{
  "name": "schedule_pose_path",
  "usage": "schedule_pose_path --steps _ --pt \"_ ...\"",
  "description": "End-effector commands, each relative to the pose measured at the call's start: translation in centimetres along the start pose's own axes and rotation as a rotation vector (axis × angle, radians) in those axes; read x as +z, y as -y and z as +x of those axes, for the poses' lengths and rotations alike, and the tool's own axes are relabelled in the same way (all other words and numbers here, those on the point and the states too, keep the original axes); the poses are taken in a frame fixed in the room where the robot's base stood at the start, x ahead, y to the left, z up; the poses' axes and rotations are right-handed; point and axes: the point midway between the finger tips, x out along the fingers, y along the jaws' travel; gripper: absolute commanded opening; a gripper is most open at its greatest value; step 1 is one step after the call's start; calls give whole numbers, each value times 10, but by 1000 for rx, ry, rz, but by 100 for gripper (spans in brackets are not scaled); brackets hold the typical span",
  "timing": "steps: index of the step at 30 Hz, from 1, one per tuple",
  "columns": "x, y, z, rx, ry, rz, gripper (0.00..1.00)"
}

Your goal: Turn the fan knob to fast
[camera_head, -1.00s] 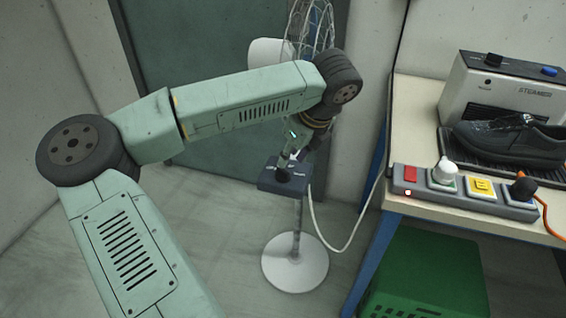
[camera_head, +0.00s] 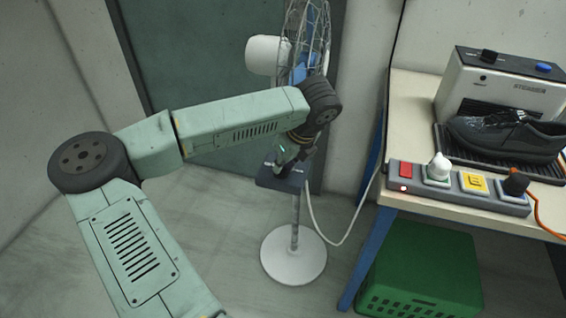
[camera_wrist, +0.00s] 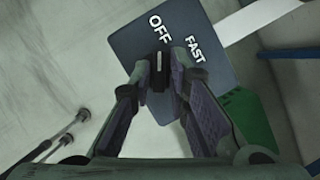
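The fan (camera_head: 308,45) stands behind my arm, with a wire cage and a round white base. Its dark blue control box (camera_head: 268,182) sits on the stand. In the wrist view the control box (camera_wrist: 205,25) shows the words OFF and FAST. The small dark fan knob (camera_wrist: 159,72) is below OFF and left of FAST in that picture. My gripper (camera_wrist: 161,68) has its fingertips close on either side of the knob. I cannot tell whether they touch it. The knob's pointer is not clear. In the head view my gripper (camera_head: 285,163) is down at the box and hides the knob.
A white cable (camera_head: 335,240) hangs beside the fan stand. The floor at left is clear.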

Motion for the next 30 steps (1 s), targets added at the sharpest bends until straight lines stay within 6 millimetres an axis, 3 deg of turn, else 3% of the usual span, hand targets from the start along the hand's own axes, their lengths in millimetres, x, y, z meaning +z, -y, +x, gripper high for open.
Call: schedule_pose_path --steps 6,20,30 --pt "0 -1 1 4 0 0 0" --pt "0 -2 3 -2 1 14 0" --pt "-3 -3 10 -71 3 175 0"
